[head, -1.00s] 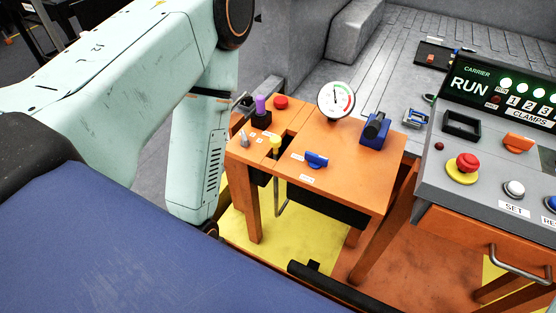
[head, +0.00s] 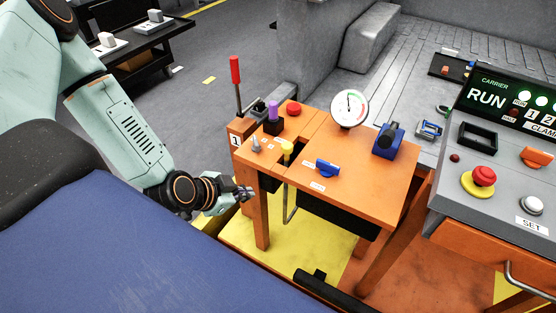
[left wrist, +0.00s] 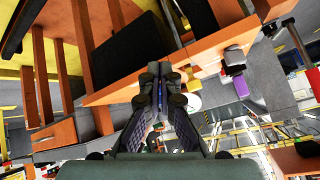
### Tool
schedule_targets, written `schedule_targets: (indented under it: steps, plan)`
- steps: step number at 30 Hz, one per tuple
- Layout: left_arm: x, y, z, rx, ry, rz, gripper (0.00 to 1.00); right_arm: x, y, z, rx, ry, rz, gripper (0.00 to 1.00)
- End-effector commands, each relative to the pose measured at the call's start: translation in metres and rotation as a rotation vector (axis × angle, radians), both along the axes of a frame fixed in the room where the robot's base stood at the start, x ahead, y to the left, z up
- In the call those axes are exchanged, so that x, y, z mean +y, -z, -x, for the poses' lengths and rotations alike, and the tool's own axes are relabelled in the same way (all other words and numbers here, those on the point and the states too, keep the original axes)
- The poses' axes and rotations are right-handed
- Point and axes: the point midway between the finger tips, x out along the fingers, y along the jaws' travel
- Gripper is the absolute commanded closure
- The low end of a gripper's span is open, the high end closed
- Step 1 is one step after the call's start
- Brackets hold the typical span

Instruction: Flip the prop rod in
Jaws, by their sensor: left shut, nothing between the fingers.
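A thin grey bent rod (head: 289,205) hangs below the slot of the orange table, under a yellow knob (head: 286,147); it may be the prop rod, but I cannot tell for sure. My left gripper (head: 247,193) is shut and empty, low at the left front leg of the table, left of the rod and apart from it. In the left wrist view its closed fingers (left wrist: 159,78) point toward the orange table edge, with the yellow knob (left wrist: 235,57) to their right. My right gripper is in neither view.
The orange table (head: 370,180) carries a purple knob (head: 273,110), a blue handle (head: 327,168) and a gauge (head: 349,106). A red-handled lever (head: 236,72) stands behind it. A grey control panel (head: 447,195) is at right; a blue surface (head: 130,240) fills the front left.

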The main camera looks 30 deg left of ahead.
Motion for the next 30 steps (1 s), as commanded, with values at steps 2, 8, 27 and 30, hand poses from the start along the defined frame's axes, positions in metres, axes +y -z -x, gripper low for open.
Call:
schedule_targets:
  steps: [2,8,27,30]
  plan:
    - [0.007,-0.005,-0.006,-0.058,0.068,-0.082,1.0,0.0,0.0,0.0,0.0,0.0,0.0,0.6]
    - [0.017,-0.015,-0.019,-0.185,0.27,-0.329,1.0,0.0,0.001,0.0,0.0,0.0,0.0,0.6]
    - [0.018,-0.03,-0.032,-0.351,0.702,-0.87,1.0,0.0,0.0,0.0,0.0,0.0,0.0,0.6]
    - [0.018,-0.03,-0.032,-0.351,0.703,-0.872,1.0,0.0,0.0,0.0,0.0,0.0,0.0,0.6]
